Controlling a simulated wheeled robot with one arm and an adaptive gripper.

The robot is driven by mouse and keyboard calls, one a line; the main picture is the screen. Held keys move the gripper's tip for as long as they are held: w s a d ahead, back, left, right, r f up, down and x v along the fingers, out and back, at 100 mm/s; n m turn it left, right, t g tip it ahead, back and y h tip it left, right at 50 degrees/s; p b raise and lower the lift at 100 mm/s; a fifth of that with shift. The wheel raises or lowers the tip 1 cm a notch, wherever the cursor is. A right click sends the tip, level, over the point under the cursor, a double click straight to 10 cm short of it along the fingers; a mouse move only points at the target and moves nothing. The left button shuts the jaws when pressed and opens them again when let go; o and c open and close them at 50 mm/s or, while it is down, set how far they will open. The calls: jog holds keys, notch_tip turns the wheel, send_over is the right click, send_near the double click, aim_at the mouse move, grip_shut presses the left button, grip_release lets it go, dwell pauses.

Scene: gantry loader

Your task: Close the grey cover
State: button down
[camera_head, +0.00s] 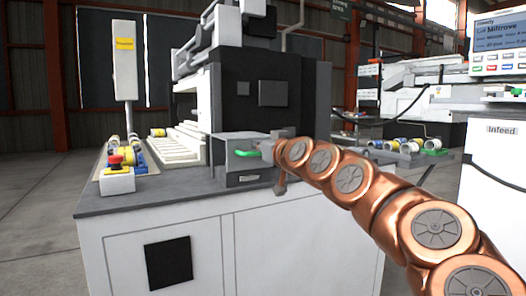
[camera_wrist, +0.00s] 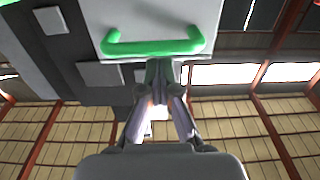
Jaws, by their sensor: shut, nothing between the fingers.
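The grey cover (camera_head: 240,139) is at the front of the dark machine on the white bench, partly hidden behind my gripper. It carries a green handle (camera_head: 246,153). In the wrist view the pale grey cover (camera_wrist: 150,14) fills the top middle, with its green U-shaped handle (camera_wrist: 152,48) across its edge. My gripper (camera_head: 266,150) is shut and empty, right beside the handle. In the wrist view its fingertips (camera_wrist: 159,66) are together just below the handle; I cannot tell whether they touch it. How far the cover stands open is unclear.
The infeed cabinet (camera_head: 498,170) stands at right. The front bench top is clear.

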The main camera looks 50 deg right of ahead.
notch_tip(320, 180, up, 9)
jog(key=shift+s, duration=0.45)
jog(key=shift+d, duration=0.1)
